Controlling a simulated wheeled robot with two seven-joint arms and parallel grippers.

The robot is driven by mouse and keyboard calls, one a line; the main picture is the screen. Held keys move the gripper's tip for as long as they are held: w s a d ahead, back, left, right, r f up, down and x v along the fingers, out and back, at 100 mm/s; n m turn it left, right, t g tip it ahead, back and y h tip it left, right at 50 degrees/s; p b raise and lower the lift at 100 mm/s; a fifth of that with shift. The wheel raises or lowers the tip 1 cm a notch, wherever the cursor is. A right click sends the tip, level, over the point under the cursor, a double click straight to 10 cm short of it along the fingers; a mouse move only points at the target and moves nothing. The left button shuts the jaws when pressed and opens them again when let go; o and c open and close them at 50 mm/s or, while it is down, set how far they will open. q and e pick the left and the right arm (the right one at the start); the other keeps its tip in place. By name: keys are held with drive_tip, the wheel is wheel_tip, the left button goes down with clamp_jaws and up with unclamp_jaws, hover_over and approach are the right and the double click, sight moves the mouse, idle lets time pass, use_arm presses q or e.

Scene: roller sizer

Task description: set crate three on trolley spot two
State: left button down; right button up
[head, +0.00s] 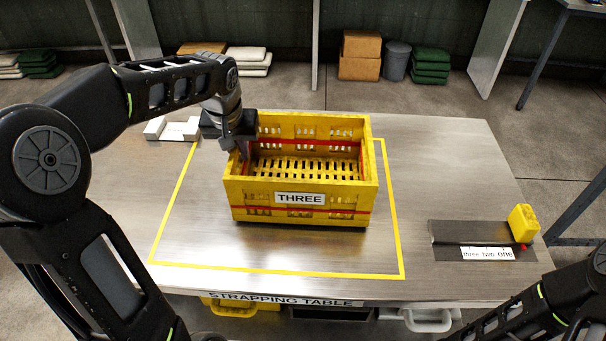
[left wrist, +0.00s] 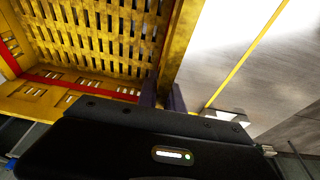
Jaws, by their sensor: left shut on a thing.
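Crate three (head: 300,213) is a yellow slatted crate with a red strap around it and a label reading THREE. It is upright and empty on or just above the strapping table (head: 450,175), inside a yellow taped outline. My left gripper (head: 243,150) is shut on the crate's left wall near its rear corner. In the left wrist view, the fingers (left wrist: 164,95) straddle the crate's yellow wall (left wrist: 183,45). My right arm shows at the lower right, but its gripper is out of view. I cannot make out a trolley or its spot two.
A dark bracket with a label reading three two one (head: 487,253) and a yellow block (head: 523,222) sit at the table's right. White blocks (head: 172,129) lie behind the crate to the left. Boxes (head: 360,55) and a grey bin (head: 396,60) stand on the floor behind.

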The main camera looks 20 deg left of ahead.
use_arm(q)
drive_tip(key=shift+r, duration=0.15)
idle(0.3)
wheel_tip(320, 180, up, 10)
drive_tip(key=shift+f, duration=0.1)
idle(0.3)
idle(0.5)
